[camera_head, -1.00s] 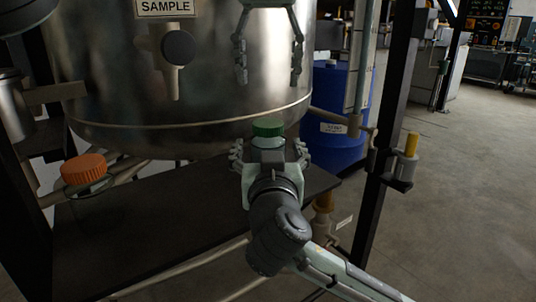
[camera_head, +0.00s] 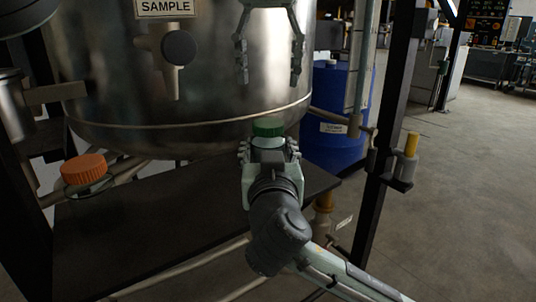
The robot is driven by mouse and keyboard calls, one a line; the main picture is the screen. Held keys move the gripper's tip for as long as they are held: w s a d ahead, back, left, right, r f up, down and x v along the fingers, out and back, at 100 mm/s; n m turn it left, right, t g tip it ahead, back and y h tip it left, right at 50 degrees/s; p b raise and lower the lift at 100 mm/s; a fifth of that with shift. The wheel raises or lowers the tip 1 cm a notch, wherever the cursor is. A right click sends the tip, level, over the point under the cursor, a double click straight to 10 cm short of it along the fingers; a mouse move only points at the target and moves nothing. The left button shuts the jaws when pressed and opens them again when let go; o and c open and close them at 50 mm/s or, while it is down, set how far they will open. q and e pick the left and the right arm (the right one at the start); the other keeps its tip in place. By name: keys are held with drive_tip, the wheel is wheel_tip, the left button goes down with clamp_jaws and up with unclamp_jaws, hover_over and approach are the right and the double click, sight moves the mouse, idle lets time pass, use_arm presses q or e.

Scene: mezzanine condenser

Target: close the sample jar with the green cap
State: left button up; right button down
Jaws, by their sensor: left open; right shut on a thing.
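The green cap (camera_head: 268,128) sits upright at the top of the sample jar (camera_head: 268,142), in the middle of the view. Most of the jar is hidden by my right gripper, and I cannot tell how tightly the cap sits. My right gripper (camera_head: 269,152) comes from below and is shut on the jar, its fingers on both sides just under the cap. My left gripper (camera_head: 269,80) hangs above the cap, open and empty, fingers pointing down, apart from the cap.
A steel vessel (camera_head: 110,85) fills the back. A dark shelf (camera_head: 150,240) lies below it, with bare room at the left. An orange lid (camera_head: 84,168) sits at the left. A blue drum (camera_head: 335,150) and a dark post (camera_head: 384,150) stand to the right.

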sight(268, 122)
use_arm(q)
drive_tip(key=m, duration=0.4)
drive_tip(key=shift+f, duration=0.15)
drive_tip(key=shift+f, duration=3.9)
drive_tip(key=shift+c, duration=0.4)
drive_tip(key=c, duration=1.1)
drive_tip(key=o, duration=1.4)
drive_tip(key=shift+c, duration=0.2)
drive_tip(key=shift+r, duration=0.15)
wheel_tip(268, 122, up, 12)
